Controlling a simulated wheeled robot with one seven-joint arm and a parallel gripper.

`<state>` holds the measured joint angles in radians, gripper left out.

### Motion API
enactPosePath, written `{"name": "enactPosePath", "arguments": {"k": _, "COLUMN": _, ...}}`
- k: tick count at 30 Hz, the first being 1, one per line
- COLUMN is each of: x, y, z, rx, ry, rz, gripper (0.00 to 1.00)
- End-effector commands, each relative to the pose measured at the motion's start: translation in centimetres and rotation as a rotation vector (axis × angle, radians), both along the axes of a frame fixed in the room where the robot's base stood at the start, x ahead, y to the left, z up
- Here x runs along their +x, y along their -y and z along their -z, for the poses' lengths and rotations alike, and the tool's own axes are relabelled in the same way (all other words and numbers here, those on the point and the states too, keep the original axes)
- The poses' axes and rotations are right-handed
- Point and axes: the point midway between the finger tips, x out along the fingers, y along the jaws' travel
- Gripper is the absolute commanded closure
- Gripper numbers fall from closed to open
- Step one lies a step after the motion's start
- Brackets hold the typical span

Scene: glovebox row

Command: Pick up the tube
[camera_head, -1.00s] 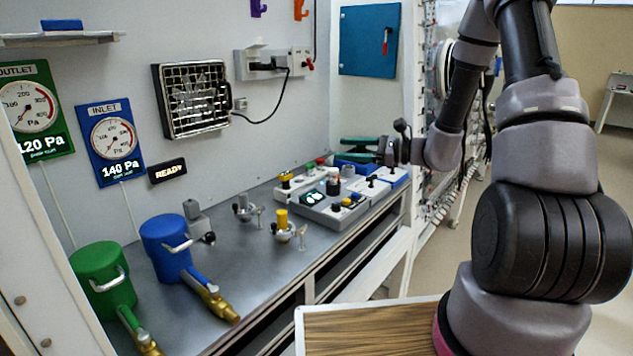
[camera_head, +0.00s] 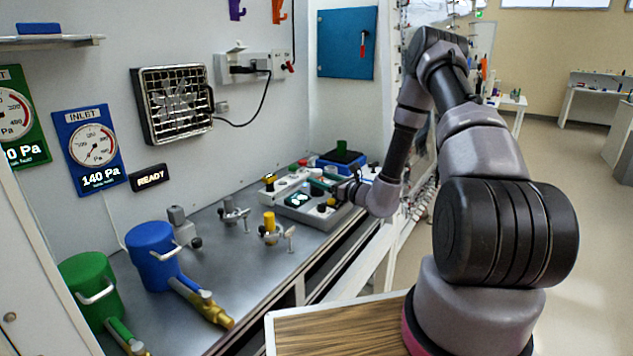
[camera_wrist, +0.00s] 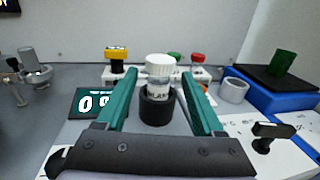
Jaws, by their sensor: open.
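The tube (camera_wrist: 160,65) is a clear vial with a white cap and a printed label. It stands upright in a round black holder (camera_wrist: 157,107) on the grey device. In the wrist view my gripper (camera_wrist: 158,76) is open, with one teal finger on each side of the tube and a gap to both. I cannot tell whether the fingertips are level with the tube or in front of it. In the head view my gripper (camera_head: 326,180) is low over the grey device (camera_head: 312,209), and the tube cannot be made out there.
A lit display (camera_wrist: 97,102) is left of the holder. Yellow (camera_wrist: 117,53) and red (camera_wrist: 198,58) knobs stand behind. A grey cup (camera_wrist: 234,90) and a blue box with a dark plate and green block (camera_wrist: 281,63) are right. Blue (camera_head: 151,257) and green (camera_head: 88,291) canisters stand at front left.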

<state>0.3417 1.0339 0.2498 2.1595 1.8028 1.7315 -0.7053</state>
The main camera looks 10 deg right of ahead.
Motion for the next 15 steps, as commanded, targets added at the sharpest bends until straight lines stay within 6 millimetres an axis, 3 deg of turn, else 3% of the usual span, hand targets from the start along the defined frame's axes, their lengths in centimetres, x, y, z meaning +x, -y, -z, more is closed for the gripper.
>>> {"name": "enactPosePath", "arguments": {"k": 9, "x": 3.5, "y": -2.7, "z": 0.1, "rx": 0.0, "ry": 0.003, "rz": -0.003, "gripper": 0.31}}
{"name": "enactPosePath", "arguments": {"k": 15, "x": 4.0, "y": -2.9, "z": 0.1, "rx": 0.0, "ry": 0.0, "rz": -0.001, "gripper": 0.31}}
